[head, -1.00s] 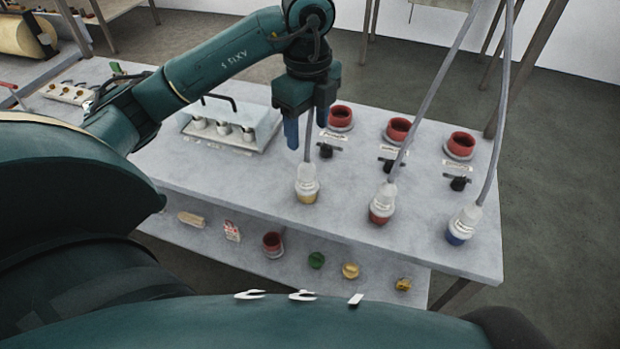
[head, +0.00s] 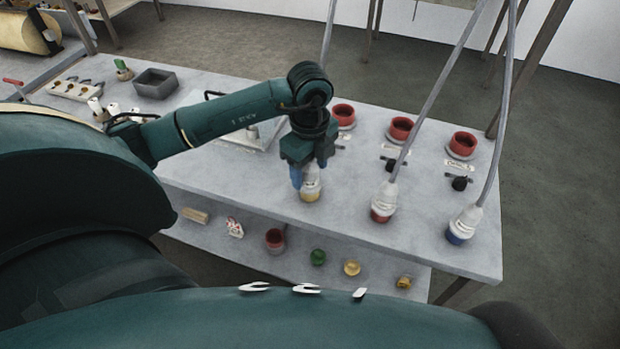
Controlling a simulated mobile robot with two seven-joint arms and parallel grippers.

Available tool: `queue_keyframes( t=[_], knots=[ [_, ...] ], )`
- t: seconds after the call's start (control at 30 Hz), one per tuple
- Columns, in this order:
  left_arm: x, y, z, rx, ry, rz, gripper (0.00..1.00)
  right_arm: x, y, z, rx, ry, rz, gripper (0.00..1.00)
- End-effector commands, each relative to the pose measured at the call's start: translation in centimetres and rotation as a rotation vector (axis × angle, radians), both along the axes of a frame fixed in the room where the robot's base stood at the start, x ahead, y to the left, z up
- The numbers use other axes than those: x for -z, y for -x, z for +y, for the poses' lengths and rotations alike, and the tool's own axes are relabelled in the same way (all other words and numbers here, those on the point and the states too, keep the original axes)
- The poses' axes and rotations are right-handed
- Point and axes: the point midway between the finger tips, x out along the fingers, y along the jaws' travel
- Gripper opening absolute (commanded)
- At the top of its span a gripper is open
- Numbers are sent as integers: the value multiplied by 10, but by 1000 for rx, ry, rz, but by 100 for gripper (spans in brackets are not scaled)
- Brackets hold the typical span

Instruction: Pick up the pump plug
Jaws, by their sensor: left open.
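Three white plugs with grey cables stand on the grey table, and I cannot read which one is labelled pump. The yellow-banded plug (head: 311,189) is under my left gripper, the red-banded plug (head: 383,203) is in the middle, and the blue-banded plug (head: 463,226) is at the right. My left gripper (head: 309,175) points down with its blue fingers around the upper part of the yellow-banded plug. It is open, and its wrist hides the plug's top. I cannot tell whether the fingers touch the plug. My right gripper is out of view.
Red sockets (head: 401,128) line the table's far side, with small black knobs (head: 459,184) in front. A grey box (head: 155,83) stands at the back left. A lower shelf (head: 335,283) holds several small parts. Cables rise from the red-banded and blue-banded plugs.

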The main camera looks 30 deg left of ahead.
Motion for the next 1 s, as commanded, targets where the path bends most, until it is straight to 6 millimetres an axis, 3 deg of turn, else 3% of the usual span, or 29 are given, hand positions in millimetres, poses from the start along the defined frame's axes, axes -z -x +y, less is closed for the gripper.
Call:
queue_keyframes(
  t=[0.1,0.73,1.0],
  knots=[
    [0,0,0,0,0,0,59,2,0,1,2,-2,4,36],
    [-1,0,0,0,0,0,7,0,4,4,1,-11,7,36],
    [-3,0,0,0,0,-2,6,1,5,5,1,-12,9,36]
  ],
)
